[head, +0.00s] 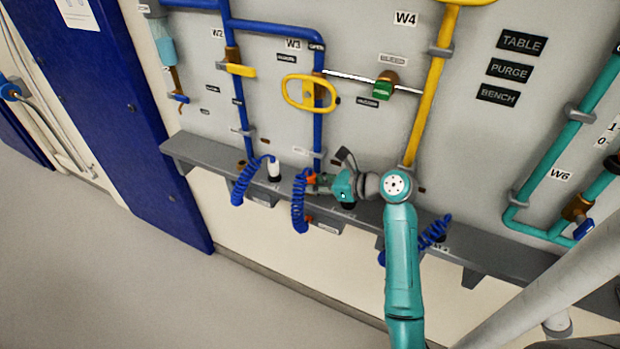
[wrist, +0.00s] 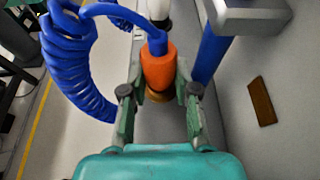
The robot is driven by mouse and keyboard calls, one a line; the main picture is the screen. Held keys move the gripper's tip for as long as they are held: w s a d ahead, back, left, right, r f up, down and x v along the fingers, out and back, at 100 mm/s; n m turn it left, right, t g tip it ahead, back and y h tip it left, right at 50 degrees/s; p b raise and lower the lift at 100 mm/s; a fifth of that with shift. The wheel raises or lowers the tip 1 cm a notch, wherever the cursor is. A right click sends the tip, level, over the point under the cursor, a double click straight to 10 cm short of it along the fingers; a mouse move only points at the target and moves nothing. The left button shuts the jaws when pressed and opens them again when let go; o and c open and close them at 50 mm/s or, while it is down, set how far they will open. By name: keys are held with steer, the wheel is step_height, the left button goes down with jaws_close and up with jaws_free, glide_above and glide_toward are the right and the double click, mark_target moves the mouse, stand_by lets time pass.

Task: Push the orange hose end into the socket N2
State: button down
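The orange hose end (wrist: 158,68) sits between the two fingers of my gripper (wrist: 158,85), whose tips lie against its sides in the wrist view. A blue coiled hose (wrist: 72,60) runs to it. In the head view my gripper (head: 318,183) is at the wall ledge, with a little of the orange hose end (head: 310,179) showing beside its coiled hose (head: 299,203). I cannot make out a label N2, and I cannot tell which fitting is that socket.
A grey ledge (head: 220,158) runs along the wall panel. A white hose end (head: 274,171) with another blue coil (head: 245,183) stands left of my gripper. Blue pipes and a yellow valve handle (head: 292,92) are above. The floor (head: 100,260) at left is clear.

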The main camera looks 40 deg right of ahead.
mark_target(314, 175)
steer(key=shift+r, duration=0.3)
stand_by(0.6)
steer(key=shift+r, duration=0.25)
steer(key=shift+r, duration=0.55)
stand_by(0.5)
steer(key=shift+r, duration=2.9)
